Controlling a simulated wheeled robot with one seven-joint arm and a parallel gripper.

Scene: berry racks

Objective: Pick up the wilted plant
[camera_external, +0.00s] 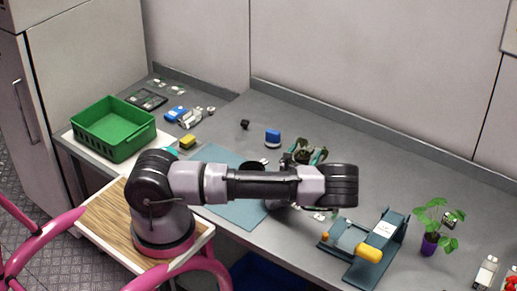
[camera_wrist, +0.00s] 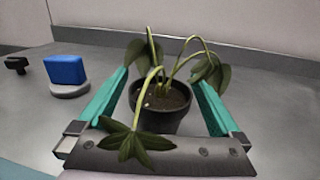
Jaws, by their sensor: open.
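The wilted plant (camera_wrist: 162,100) has drooping dark green leaves and bent stems in a dark round pot. In the wrist view it stands upright on the grey counter. My gripper (camera_wrist: 160,82) is open, with one teal finger on each side of the pot. I cannot tell whether the fingers touch it. One drooping leaf hangs toward the camera over the gripper's palm. In the external view the wilted plant (camera_external: 303,155) shows just behind my arm, which hides its lower part.
A blue block on a white base (camera_wrist: 67,75) stands left of the plant. A healthy plant in a purple pot (camera_external: 430,243) and a blue stand with a yellow handle (camera_external: 363,270) are at the right. A green crate (camera_external: 113,145) sits far left.

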